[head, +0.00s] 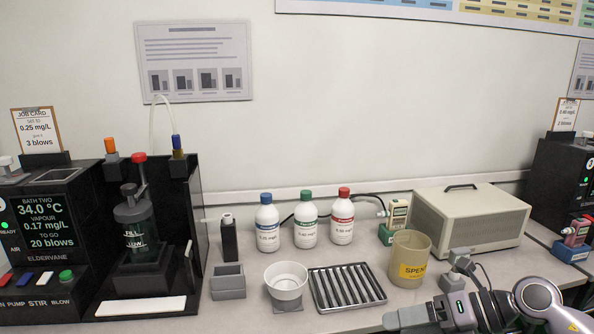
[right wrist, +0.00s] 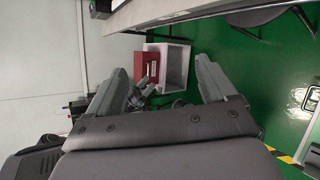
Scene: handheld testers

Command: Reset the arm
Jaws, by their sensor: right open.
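My right arm comes in at the lower right of the head view, over the bench's front edge. Its gripper (head: 412,318) points left, in front of the beaker marked SPENT and the ribbed metal tray. In the right wrist view the two fingers of this gripper (right wrist: 163,75) stand wide apart with nothing between them. Beyond them, well below, are the green floor and a white open box (right wrist: 178,66) with a red thing (right wrist: 146,68) beside it. My left gripper is in neither view.
The bath unit (head: 140,220) stands at the left. Three capped bottles (head: 308,222), a white bowl (head: 286,281), the ribbed tray (head: 346,287), the SPENT beaker (head: 409,260) and a beige case (head: 471,224) stand along the bench. A handheld tester (head: 396,217) stands behind the beaker.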

